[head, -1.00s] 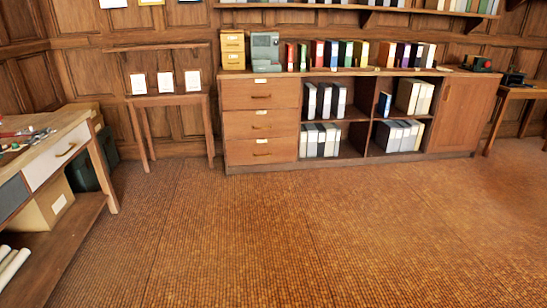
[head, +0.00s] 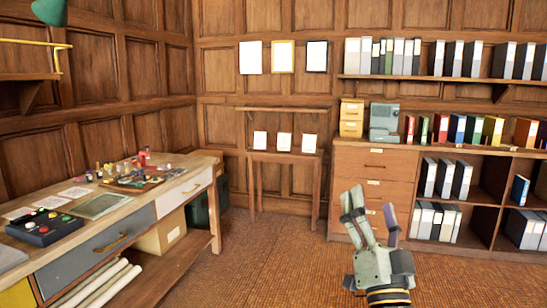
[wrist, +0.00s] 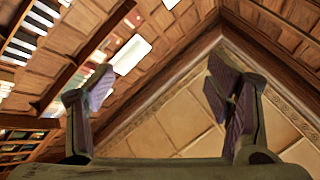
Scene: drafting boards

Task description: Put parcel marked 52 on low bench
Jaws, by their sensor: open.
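I see no parcel on which the number 52 can be read. A tan box (head: 146,243) with a small white label sits under the left workbench in the head view; its label is too small to read. I cannot pick out a thing that is surely the low bench; a narrow wooden stand (head: 262,185) with three white cards is against the back wall. My gripper (head: 371,205) is raised at the lower right, fingers up, apart from everything. In the wrist view its fingers (wrist: 160,85) are spread with nothing between them, against the ceiling and panelled walls.
The workbench (head: 190,185) on the left carries tools and a button box (head: 45,227); rolled sheets (head: 100,285) lie below. The middle floor (head: 265,265) is clear.

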